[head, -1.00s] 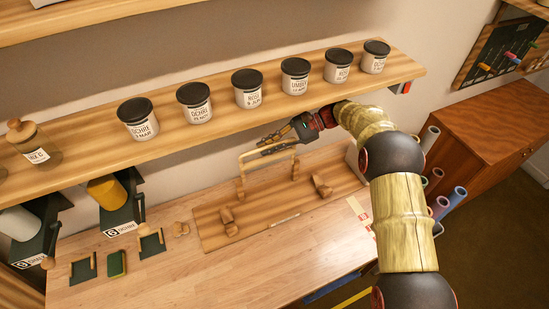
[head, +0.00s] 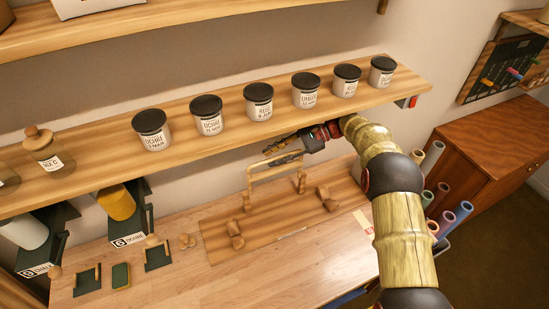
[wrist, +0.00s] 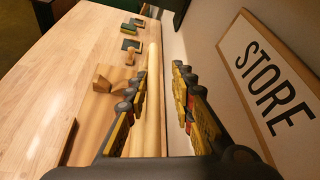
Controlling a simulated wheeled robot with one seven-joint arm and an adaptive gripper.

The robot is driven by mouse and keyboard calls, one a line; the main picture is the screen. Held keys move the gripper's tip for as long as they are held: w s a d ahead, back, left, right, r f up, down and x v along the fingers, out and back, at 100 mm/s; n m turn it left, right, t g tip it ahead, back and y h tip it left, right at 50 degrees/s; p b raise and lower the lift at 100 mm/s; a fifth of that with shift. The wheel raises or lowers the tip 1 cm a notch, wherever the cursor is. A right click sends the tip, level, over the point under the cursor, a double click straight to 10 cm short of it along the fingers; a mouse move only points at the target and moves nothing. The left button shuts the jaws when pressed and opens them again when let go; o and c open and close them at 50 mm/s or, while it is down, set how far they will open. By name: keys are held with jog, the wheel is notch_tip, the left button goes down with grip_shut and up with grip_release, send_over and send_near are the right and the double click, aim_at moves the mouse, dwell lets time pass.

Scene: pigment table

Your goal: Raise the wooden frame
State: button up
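The wooden frame (head: 258,174) is a pale upright hoop with a top bar and two legs. It stands on a brown wooden board (head: 222,252) on the table. My gripper (head: 277,152) is at the frame's top bar, reaching in from the right. In the wrist view my gripper (wrist: 163,95) is open, with its two fingers apart. The frame's bar (wrist: 153,60) runs lengthwise between them, nearer the left finger. I cannot tell whether a finger touches it. Fingers partly hide the bar in both views.
A shelf (head: 210,142) with several dark-lidded jars (head: 259,103) overhangs the back of the table. Wooden blocks (head: 235,236) sit on the board. Rolled tubes (head: 463,212) stand to the right. A STORE sign (wrist: 265,75) hangs on the wall. The table's front (head: 200,285) is clear.

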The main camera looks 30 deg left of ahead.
jog(key=shift+o, duration=1)
jog(key=shift+s+f, duration=0.1)
jog(key=w+d+r, duration=0.1)
jog(key=w+d, duration=0.9)
jog(key=shift+w+d, duration=0.15)
jog(key=shift+d, duration=0.25)
